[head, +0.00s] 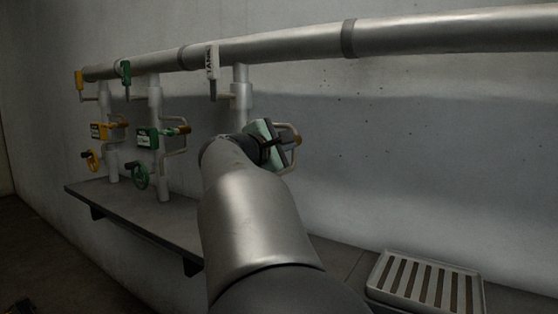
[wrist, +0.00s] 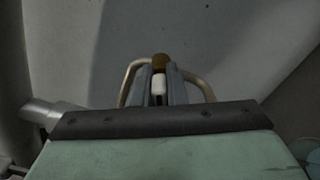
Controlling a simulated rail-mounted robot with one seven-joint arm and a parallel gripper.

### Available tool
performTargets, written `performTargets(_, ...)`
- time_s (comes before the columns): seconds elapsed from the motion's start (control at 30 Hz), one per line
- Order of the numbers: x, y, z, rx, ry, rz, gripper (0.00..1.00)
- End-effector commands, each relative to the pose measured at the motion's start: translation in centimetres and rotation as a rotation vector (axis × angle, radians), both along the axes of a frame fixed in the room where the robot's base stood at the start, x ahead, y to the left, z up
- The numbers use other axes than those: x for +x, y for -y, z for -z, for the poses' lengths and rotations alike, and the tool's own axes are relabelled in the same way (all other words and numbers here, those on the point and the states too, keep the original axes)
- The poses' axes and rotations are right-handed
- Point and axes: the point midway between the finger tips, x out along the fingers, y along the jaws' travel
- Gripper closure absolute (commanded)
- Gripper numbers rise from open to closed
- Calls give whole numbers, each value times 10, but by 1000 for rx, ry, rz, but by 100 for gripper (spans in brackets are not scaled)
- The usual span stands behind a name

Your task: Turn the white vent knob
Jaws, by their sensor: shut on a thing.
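In the wrist view, the white vent knob (wrist: 158,86) shows as a small pale block between my two grey fingers. My gripper (wrist: 160,82) is shut on it. A brown-gold end piece (wrist: 161,61) sits just beyond the fingertips, and a thin beige bent pipe (wrist: 130,77) curves out on both sides. In the head view, my gripper (head: 284,145) is at the right-hand valve station, beside its bent pipe. My arm and gripper body hide the knob and the lower part of that station there.
A large grey pipe (head: 270,47) runs along the wall above. Green (head: 148,138) and yellow (head: 101,131) valve stations stand to the left over a dark shelf (head: 150,212). A slatted tray (head: 425,284) lies at lower right.

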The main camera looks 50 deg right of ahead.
Motion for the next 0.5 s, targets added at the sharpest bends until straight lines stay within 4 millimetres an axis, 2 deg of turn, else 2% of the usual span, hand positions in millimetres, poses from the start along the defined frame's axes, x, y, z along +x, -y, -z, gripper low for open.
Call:
performTargets(0.03,0,0,9,3,46,-1,100)
performTargets(0.5,-1,0,10,28,392,0,100)
